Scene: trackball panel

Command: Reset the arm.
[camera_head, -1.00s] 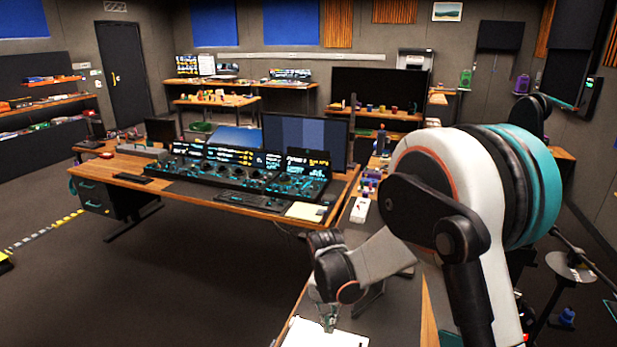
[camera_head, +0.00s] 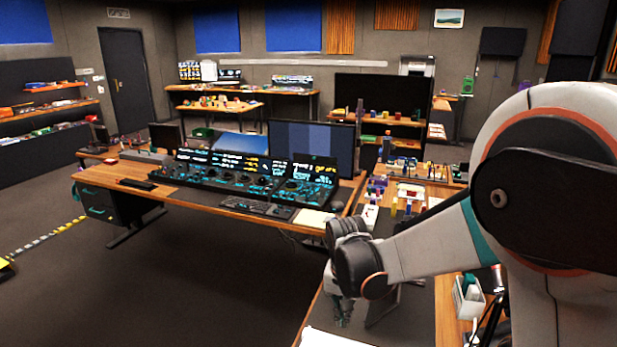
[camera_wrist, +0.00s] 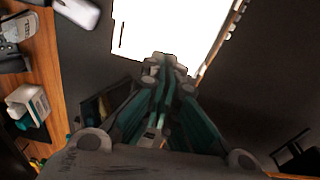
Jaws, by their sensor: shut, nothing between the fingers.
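My gripper (camera_head: 342,318) hangs pointing down at the end of my arm, near the lower middle of the head view, over the edge of the near desk (camera_head: 330,290). In the wrist view my gripper (camera_wrist: 165,65) has its teal fingers together with nothing between them. A bright white panel (camera_wrist: 165,30) lies beyond the fingertips in the wrist view. In the head view a white sheet-like surface (camera_head: 330,339), cut by the lower edge, shows below the gripper. Whether the fingertips touch anything cannot be told.
A console desk (camera_head: 190,203) with a lit trackball panel (camera_head: 235,172) and monitor (camera_head: 312,148) stands to the left. The near desk holds a white container (camera_head: 468,297) and several small coloured items at its back. Open floor (camera_head: 200,280) lies at the lower left.

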